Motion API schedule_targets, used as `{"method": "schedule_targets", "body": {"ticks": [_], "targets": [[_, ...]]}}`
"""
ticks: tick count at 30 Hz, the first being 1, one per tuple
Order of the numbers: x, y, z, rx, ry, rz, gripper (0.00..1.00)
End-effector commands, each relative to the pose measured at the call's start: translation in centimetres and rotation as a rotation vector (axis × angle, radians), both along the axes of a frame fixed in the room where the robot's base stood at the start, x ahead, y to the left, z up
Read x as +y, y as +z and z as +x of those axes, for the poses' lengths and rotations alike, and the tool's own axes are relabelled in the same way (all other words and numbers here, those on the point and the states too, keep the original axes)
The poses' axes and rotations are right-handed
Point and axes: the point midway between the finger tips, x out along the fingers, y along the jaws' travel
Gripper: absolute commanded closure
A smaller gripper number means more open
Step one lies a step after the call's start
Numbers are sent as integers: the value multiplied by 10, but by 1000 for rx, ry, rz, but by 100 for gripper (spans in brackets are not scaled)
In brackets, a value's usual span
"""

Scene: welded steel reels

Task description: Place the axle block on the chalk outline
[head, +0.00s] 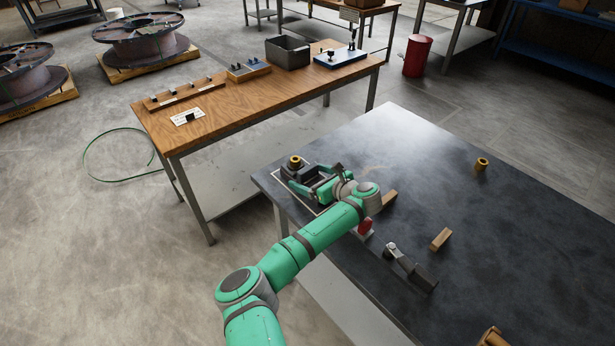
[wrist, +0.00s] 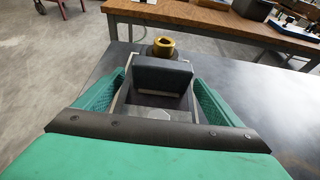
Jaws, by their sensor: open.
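The axle block appears to be the dark grey block (head: 308,172) near the far left corner of the dark table. It also shows in the wrist view (wrist: 162,76), with a brass ring (wrist: 163,46) standing just behind its top edge. The white chalk outline (head: 277,179) runs on the table around the block; parts are hidden by the block and my arm. The block looks to be inside the outline, though I cannot see every side. My gripper (wrist: 158,82) is open, with a green finger on either side of the block. Contact with the block is unclear.
On the dark table (head: 420,150) lie another brass ring (head: 482,163), wooden blocks (head: 440,239), a red item (head: 366,227) and a black clamp-like tool (head: 410,267). A wooden bench (head: 225,105) with a dark bin (head: 288,52) stands behind. The table's right middle is mostly clear.

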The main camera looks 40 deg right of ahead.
Motion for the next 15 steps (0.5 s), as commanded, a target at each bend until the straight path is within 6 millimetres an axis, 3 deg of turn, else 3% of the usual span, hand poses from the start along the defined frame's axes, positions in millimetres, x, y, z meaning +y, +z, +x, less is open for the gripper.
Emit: {"method": "schedule_targets", "body": {"ticks": [9,15], "targets": [[-5,24,-58,1,-3,-3,11],[-7,35,-85,0,-1,-2,11]]}}
